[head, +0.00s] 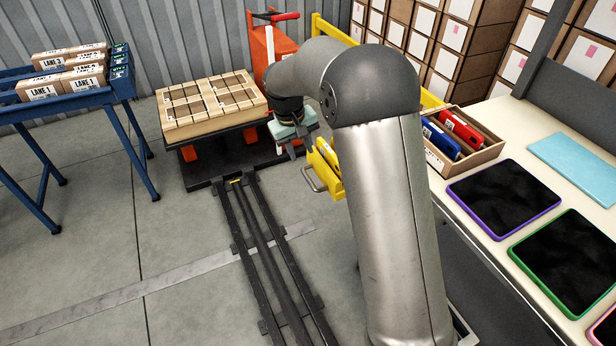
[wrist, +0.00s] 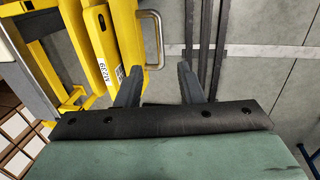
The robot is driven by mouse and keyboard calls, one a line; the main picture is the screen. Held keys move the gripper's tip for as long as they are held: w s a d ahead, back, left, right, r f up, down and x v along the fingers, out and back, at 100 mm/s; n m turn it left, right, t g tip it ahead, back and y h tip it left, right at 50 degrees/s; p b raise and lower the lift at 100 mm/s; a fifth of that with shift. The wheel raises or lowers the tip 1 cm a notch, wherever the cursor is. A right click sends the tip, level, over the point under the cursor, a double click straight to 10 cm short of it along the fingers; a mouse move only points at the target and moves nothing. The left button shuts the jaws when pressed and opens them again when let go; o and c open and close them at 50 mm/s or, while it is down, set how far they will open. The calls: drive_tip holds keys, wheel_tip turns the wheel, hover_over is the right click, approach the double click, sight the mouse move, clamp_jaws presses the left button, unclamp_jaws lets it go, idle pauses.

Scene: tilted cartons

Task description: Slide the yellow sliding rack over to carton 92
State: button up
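The yellow sliding rack (head: 325,172) is partly hidden behind my arm in the head view. A looped handle (head: 311,180) sticks out of its left side. In the wrist view the rack (wrist: 97,40) fills the upper left, with a small label reading M239 and a looped handle (wrist: 160,42). My gripper (head: 302,149) is above and slightly left of the handle in the head view. In the wrist view its two fingers (wrist: 158,78) are spread, with nothing held between them. I cannot read a 92 on any of the stacked cartons (head: 450,35) at the back right.
A pallet jack (head: 272,45) stands behind a low cart with a wooden crate (head: 208,104). A dark floor rail (head: 262,250) runs towards me. A blue stand (head: 62,98) is left, a bench with tablets (head: 503,197) right.

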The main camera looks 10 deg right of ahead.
sight(309, 180)
drive_tip(key=f, duration=0.3)
drive_tip(key=d+f, duration=0.1)
drive_tip(key=f, duration=0.3)
drive_tip(key=d+f, duration=0.1)
drive_tip(key=f, duration=0.3)
drive_tip(key=shift+w+d+f+b, duration=0.1)
drive_tip(key=shift+w+b, duration=0.25)
clamp_jaws()
